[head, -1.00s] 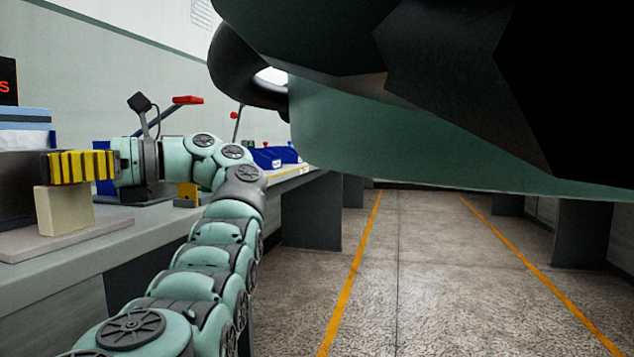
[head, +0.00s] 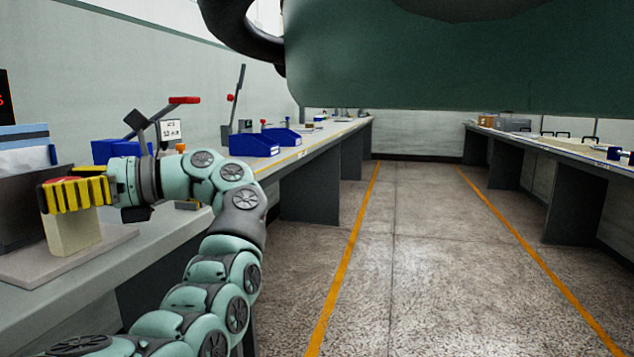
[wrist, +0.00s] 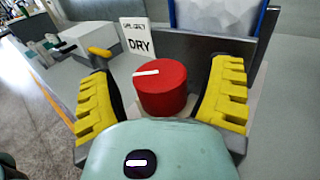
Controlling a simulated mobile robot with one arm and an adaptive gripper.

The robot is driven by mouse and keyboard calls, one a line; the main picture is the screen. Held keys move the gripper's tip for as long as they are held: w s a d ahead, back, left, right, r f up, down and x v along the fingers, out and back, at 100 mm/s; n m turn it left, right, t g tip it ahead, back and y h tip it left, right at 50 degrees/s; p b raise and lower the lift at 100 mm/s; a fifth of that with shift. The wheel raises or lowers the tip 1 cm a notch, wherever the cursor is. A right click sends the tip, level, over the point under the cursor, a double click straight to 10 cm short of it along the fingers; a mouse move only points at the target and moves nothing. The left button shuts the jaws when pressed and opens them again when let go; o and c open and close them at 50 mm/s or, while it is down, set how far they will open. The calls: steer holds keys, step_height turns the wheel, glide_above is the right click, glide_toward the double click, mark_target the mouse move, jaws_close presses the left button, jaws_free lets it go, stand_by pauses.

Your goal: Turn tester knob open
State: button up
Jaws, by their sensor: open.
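The tester knob (wrist: 162,88) is a red cylinder with a white mark on its top, seen in the wrist view between my yellow fingers. My gripper (wrist: 163,95) is open, with one finger on each side of the knob and visible gaps between. In the head view my gripper (head: 75,193) is at the left over the bench, at the top of a cream block (head: 72,235) on a flat base. A bit of red, likely the knob, shows at the fingers there.
A dark panel (head: 22,205) with papers stands close behind the gripper. A red-handled lever (head: 184,100) and blue bins (head: 254,146) stand farther along the bench. The aisle floor (head: 400,270) between the benches is clear.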

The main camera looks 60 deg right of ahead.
steer(key=shift+a+r+m+t+h+p, duration=0.1)
steer(key=shift+m+t+h+p, duration=0.3)
steer(key=shift+p, duration=0.45)
